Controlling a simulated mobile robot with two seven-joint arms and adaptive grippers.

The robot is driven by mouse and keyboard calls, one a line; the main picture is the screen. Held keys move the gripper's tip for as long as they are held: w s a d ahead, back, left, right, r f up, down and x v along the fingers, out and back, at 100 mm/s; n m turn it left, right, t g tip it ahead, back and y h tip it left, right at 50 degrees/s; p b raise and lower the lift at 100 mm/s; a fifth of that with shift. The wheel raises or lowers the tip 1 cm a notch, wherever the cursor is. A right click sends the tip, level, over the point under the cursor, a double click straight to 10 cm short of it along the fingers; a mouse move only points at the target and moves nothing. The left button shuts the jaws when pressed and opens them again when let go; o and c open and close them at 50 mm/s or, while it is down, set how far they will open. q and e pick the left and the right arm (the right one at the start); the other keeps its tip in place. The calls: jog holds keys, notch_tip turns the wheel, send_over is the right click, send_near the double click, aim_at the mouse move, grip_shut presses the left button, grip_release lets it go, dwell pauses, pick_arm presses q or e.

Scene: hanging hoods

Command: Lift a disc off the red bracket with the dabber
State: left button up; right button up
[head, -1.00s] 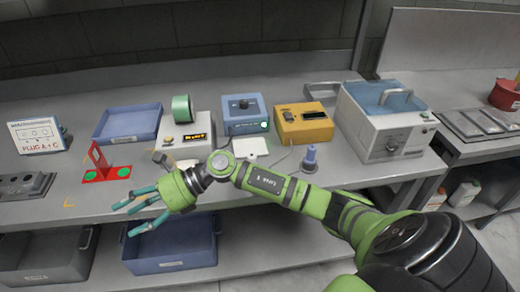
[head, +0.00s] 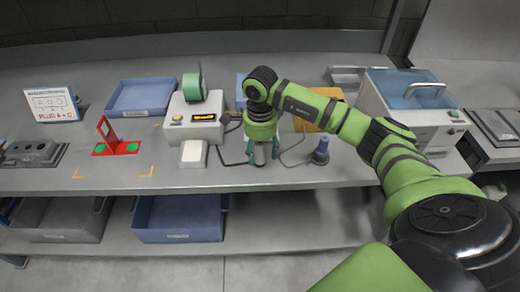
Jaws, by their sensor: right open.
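The red bracket (head: 104,131) stands on the table at the left, with an upright red plate and a green disc on each side of its base: the left disc (head: 100,148) and the right disc (head: 132,147). A small upright blue-grey knobbed piece (head: 321,151), which looks like the dabber, stands near the table's front edge. My right gripper (head: 263,160) points down to the left of this piece, apart from it. Its teal fingers are open. Something pale shows between or behind them; I cannot tell what. My left gripper is out of view.
A white pad (head: 193,153) lies before a grey device (head: 194,128) carrying a green roll (head: 193,88). A blue tray (head: 140,97) stands behind the bracket. My arm partly hides a yellow box (head: 327,95). Dark cables lie near my gripper. Yellow corner marks (head: 146,172) edge clear table.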

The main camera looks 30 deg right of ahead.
notch_tip(320, 180, down, 2)
jog(key=shift+f, duration=0.1)
grip_shut()
